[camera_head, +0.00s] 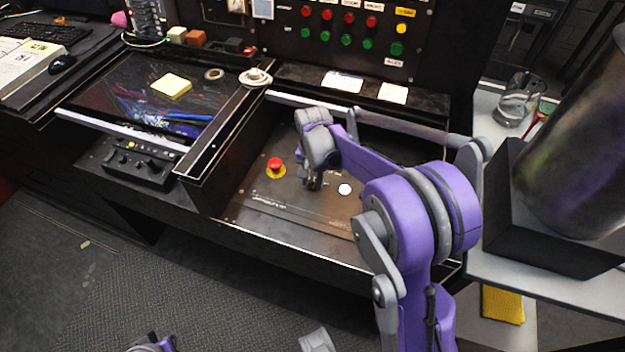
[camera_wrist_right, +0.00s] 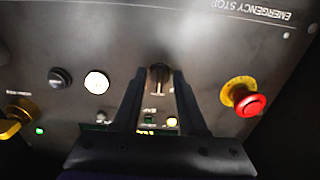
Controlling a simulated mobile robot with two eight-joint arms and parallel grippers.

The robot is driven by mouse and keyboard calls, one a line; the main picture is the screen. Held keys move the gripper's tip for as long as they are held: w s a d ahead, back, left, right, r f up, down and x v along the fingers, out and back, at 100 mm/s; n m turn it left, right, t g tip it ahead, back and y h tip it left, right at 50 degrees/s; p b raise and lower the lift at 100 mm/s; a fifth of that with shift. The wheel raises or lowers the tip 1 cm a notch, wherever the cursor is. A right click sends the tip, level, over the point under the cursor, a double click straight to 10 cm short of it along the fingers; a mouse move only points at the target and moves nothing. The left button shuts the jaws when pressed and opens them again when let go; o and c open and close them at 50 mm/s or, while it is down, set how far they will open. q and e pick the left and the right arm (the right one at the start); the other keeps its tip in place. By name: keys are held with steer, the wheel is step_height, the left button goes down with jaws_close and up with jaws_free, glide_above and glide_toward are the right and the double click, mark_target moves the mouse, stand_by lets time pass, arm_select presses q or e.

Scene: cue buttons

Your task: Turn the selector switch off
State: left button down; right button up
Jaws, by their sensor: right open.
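In the head view my right gripper (camera_head: 313,182) points down at the console panel and hides the switch. The switch's on or off position is not clear.
A red emergency stop on a yellow base (camera_wrist_right: 248,102) sits right of the fingers in the wrist view. A white button (camera_wrist_right: 96,82) and a black button (camera_wrist_right: 59,77) sit left. A raised console wall (camera_head: 225,150) stands left of the panel in the head view.

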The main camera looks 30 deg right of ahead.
jaws_close()
steer(key=shift+n, duration=0.3)
steer(key=n, duration=0.4)
steer(key=shift+d, duration=0.1)
steer(key=shift+d+n, duration=0.1)
steer(key=shift+n, duration=2)
jaws_free()
steer(key=shift+s, duration=0.1)
